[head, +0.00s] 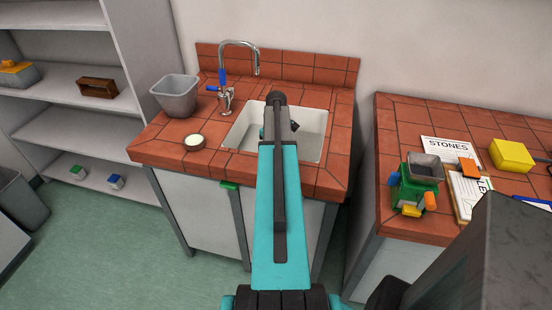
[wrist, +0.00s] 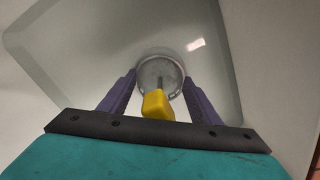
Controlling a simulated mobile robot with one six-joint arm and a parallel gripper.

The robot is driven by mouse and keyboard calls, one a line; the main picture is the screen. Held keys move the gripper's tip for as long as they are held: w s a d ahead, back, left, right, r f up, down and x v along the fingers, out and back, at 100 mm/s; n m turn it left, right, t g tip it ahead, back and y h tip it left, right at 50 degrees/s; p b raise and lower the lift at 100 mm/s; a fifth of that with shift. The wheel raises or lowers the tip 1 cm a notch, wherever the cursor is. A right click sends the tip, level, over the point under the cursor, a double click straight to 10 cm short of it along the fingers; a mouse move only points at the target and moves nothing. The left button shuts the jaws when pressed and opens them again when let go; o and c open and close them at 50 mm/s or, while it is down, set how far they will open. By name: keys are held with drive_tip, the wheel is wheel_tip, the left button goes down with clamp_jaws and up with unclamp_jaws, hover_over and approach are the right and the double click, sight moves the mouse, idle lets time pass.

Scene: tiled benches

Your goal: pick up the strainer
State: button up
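The strainer (wrist: 160,70) is in the wrist view, a round grey piece with a yellow handle (wrist: 156,105) pointing towards the camera. It lies low in the pale sink basin (wrist: 80,50). My gripper (wrist: 159,78) is open, with one purple finger on each side of the yellow handle. I cannot tell whether either finger touches it. In the head view my teal arm reaches over the sink (head: 310,148) and hides the strainer and most of the gripper.
A chrome tap (head: 227,98) stands behind the sink. A grey bin (head: 176,97) and a small round dish (head: 194,142) stand left of it on the tiled bench. The right bench holds a green box with a grey tray (head: 424,168), papers and a yellow block (head: 511,155).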

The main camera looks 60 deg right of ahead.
drive_tip(key=shift+c, duration=1.4)
drive_tip(key=shift+r, duration=0.1)
drive_tip(key=shift+r+b, duration=1.05)
drive_tip(key=shift+r, duration=3.85)
